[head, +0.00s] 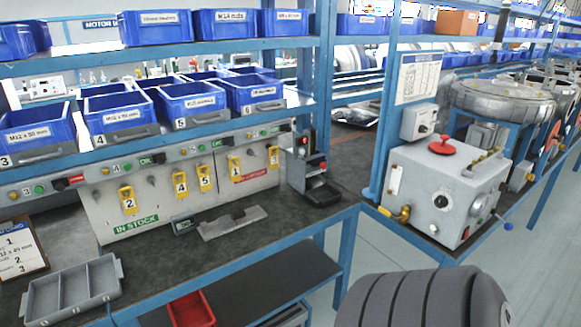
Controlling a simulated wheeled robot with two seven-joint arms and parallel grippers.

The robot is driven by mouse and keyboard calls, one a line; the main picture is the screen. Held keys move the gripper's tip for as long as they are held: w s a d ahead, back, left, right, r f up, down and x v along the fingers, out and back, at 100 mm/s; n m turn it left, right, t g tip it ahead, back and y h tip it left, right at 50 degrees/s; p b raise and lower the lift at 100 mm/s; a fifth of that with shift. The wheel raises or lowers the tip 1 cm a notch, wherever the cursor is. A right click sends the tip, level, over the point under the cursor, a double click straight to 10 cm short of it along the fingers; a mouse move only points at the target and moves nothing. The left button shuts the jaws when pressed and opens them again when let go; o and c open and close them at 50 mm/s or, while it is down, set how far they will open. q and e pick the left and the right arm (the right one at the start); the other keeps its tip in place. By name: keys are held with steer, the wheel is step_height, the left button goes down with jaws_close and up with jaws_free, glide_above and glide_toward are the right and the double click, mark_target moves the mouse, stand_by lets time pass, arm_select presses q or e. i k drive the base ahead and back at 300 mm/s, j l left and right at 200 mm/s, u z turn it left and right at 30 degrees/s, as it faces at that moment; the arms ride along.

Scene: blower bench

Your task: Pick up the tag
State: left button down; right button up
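Several yellow numbered tags hang on a pale upright board (100,212) at the back of the bench. Tag 2 (128,207) hangs at the left, above a green "IN STOCK" label (136,225). Tag 4 (181,190) and tag 5 (204,184) hang side by side in the middle. Tag 1 (235,172) and tag 3 (274,162) hang further right, by a red label (252,174) too small to read. Bare hooks show between some tags. Neither of my grippers is in view.
A grey divided tray (72,289) and an order card (18,250) lie at the bench's left. A grey metal fixture (232,222) and a dark device (308,172) stand before the board. Blue bins (122,112) fill the shelves above. A grey machine (445,190) stands right.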

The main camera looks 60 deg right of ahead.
mark_target(235, 172)
steer(key=z, duration=1.45)
